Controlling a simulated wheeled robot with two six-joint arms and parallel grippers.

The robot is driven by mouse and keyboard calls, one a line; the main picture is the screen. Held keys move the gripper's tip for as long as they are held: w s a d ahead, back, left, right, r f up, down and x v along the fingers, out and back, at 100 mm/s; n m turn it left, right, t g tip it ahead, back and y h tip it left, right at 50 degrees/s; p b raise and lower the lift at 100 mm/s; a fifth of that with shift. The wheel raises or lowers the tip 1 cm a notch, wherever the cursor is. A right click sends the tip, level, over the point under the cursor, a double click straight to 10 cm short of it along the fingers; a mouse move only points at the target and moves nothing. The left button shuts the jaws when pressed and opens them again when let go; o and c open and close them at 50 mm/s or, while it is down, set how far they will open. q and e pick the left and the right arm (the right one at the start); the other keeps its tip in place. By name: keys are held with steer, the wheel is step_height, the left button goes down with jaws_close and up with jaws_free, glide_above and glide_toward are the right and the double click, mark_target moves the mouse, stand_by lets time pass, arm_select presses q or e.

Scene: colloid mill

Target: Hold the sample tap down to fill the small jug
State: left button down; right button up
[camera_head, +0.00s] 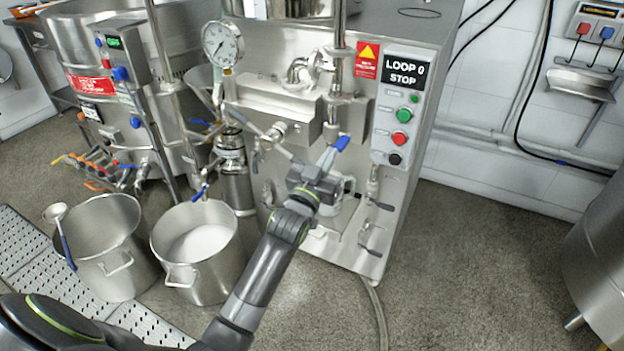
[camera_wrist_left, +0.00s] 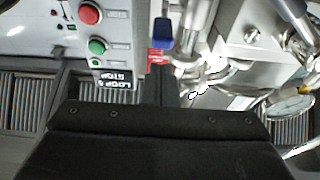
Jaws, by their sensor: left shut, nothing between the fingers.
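My left gripper (camera_head: 327,163) reaches in from below to the front of the mill. It is shut and empty, with its tips close below the blue lever of the sample tap (camera_head: 341,143). In the left wrist view the blue lever (camera_wrist_left: 162,32) shows just beyond the dark shut fingers (camera_wrist_left: 160,80); I cannot tell whether they touch it. A small shiny metal jug (camera_head: 346,186) stands behind the gripper on the mill's front ledge, partly hidden. Its inside cannot be seen. My right gripper is not in view.
A control panel (camera_head: 400,115) with green, red and black buttons is right of the tap. A pressure gauge (camera_head: 223,43) stands upper left. Two steel pots (camera_head: 120,270) (camera_head: 205,283) are on the floor at left; the right one holds white liquid.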

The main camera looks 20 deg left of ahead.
arm_select(q)
steer(key=v, duration=0.7)
steer(key=shift+s+b, duration=0.3)
steer(key=shift+s, duration=0.1)
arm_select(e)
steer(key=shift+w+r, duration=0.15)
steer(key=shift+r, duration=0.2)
arm_select(q)
steer(key=shift+f, duration=0.1)
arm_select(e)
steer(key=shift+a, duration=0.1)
